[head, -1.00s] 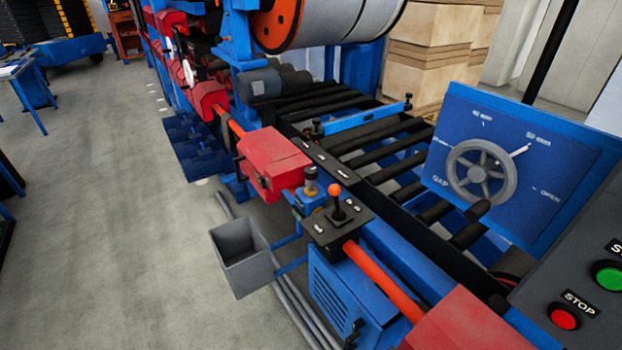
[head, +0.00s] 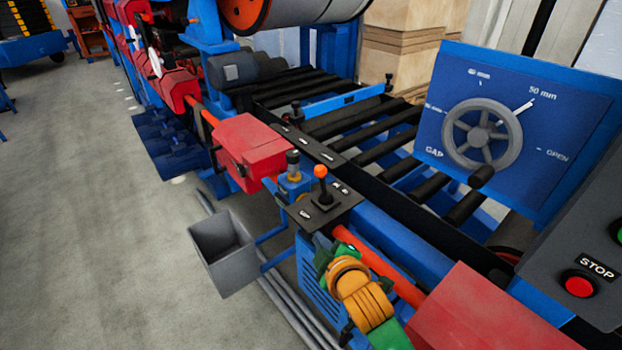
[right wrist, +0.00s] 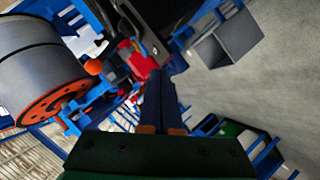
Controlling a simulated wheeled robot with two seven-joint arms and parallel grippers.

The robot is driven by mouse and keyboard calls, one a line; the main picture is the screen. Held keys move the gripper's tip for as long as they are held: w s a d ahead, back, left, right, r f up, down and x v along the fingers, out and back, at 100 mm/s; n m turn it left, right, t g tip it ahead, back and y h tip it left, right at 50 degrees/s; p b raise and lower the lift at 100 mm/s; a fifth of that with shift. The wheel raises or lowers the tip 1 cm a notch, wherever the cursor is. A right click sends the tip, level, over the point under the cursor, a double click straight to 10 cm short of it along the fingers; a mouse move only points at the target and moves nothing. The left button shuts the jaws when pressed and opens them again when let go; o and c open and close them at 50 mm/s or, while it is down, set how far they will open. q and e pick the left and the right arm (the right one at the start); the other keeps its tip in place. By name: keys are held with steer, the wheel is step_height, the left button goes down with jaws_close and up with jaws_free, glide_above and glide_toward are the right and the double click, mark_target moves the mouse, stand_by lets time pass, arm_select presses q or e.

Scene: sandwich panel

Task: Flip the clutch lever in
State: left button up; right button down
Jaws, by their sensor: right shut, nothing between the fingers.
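The clutch lever (head: 322,184) is a short black stick with an orange ball knob. It stands nearly upright on a dark plate (head: 335,208) with small white labels, too small to read, on the machine's near side. An orange ball, likely its knob (right wrist: 93,67), shows left of the fingers in the right wrist view. My right gripper (head: 325,252), green with an orange-yellow wrist behind it, is just below the plate, apart from the knob. Its fingers (right wrist: 162,80) are closed together and empty in the right wrist view. My left gripper is out of view.
A red box (head: 252,150) and a small yellow-and-black knob (head: 293,166) are left of the lever. A grey bin (head: 225,250) hangs below. A handwheel panel (head: 560,110) and a red STOP button (head: 579,284) are right. An orange-red bar (head: 380,265) runs beside my right arm.

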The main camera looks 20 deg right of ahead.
steer(key=w+a+r+n+t, duration=0.1)
steer(key=w+r+n+t, duration=0.2)
steer(key=r, duration=0.6)
steer(key=shift+w+r+n+t, duration=0.4)
steer(key=shift+w+n, duration=0.1)
steer(key=shift+w, duration=0.45)
steer(key=p, duration=0.2)
glide_above(323, 185)
steer(key=s+a, duration=0.1)
steer(key=a, duration=0.2)
steer(key=shift+f, duration=1.2)
steer(key=shift+a, duration=0.25)
